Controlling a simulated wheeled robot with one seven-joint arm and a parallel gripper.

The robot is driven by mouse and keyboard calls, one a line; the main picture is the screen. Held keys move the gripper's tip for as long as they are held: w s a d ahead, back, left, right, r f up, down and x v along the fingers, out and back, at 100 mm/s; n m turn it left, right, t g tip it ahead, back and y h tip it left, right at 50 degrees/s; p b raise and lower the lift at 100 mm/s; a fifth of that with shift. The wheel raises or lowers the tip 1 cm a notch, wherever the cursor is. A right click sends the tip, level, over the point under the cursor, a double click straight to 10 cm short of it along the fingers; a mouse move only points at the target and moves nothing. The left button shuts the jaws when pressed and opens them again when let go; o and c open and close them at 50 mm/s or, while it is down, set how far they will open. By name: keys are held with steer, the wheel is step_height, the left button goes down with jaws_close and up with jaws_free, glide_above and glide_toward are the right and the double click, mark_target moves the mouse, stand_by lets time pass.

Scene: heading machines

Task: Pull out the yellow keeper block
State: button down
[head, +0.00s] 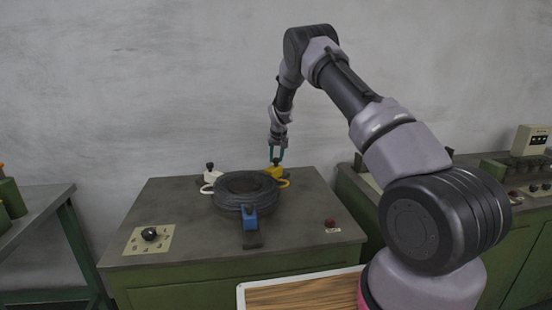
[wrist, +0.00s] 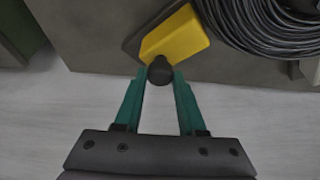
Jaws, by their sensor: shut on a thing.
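The yellow keeper block (head: 273,172) sits at the back right edge of a dark wire coil (head: 246,190) on the bench top, with a yellow loop on its right side. It also shows in the wrist view (wrist: 176,38), beside the coil (wrist: 268,25). My gripper (head: 276,157) is above the block, pointing down. In the wrist view its green fingers (wrist: 160,78) are shut on the dark round knob (wrist: 160,70) at the block's near end. The block's underside is hidden.
A white block (head: 211,175) and a blue block (head: 249,217) also stand around the coil. A dial plate (head: 149,240) and a red button (head: 330,223) are on the bench top (head: 185,205). A wooden-topped tray (head: 300,293) is in front. The wall is close behind.

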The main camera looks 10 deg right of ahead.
steer(key=w+d, duration=0.2)
steer(key=shift+w+d+f, duration=0.1)
steer(key=shift+w+d, duration=0.5)
steer(key=shift+r, duration=0.2)
steer(key=c, duration=0.5)
jaws_free()
steer(key=shift+w+d+f, duration=0.1)
steer(key=v, duration=1.1)
steer(key=shift+f, duration=0.1)
